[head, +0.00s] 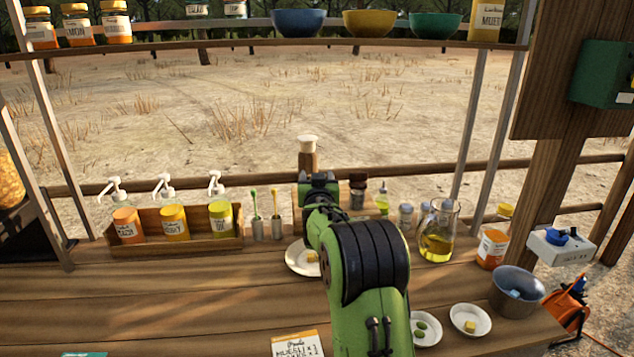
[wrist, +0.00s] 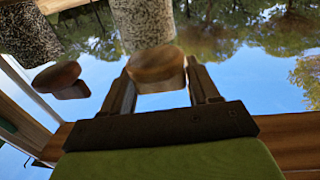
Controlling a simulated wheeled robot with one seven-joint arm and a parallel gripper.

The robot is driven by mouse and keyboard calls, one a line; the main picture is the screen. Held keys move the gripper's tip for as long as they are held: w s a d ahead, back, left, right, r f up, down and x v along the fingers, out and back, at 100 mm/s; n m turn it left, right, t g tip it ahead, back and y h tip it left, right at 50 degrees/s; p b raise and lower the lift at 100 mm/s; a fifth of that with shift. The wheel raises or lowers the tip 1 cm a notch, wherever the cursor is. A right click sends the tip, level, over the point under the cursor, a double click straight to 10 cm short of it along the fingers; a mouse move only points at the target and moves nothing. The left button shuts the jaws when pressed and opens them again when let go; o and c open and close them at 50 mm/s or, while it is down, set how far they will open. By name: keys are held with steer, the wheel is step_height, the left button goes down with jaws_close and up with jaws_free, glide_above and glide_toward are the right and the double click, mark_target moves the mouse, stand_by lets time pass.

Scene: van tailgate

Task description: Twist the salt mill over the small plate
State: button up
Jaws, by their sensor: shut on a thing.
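My gripper (wrist: 162,88) is shut on the wooden cap of the salt mill (wrist: 155,66) in the wrist view. The mill's pale speckled body (wrist: 144,20) joins that cap. In the head view my gripper (head: 318,178) hides much of what it holds. A brown, pale-topped piece, apparently the mill (head: 308,153), shows just above it. A small white plate (head: 292,262) with a yellow piece lies below my gripper on the counter, partly hidden by my arm. I cannot tell whether the mill is exactly over it.
A dark pepper mill (head: 356,196) stands right of my gripper, near bottles and an oil jug (head: 437,240). A wooden box (head: 190,243) of pump bottles is at left. Two small plates (head: 457,330) (head: 415,341) and a metal pot (head: 503,300) are front right. The front-left counter is mostly clear.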

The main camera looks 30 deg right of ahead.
steer(key=shift+m+g+h, duration=0.4)
steer(key=shift+m+h, duration=0.1)
steer(key=shift+h, duration=0.2)
steer(key=o, duration=1)
steer(key=shift+c, duration=0.2)
steer(key=b+v, duration=0.2)
steer(key=v, duration=1.3)
steer(key=shift+s+a+b, duration=0.25)
steer(key=shift+s+b, duration=0.05)
steer(key=shift+s, duration=0.05)
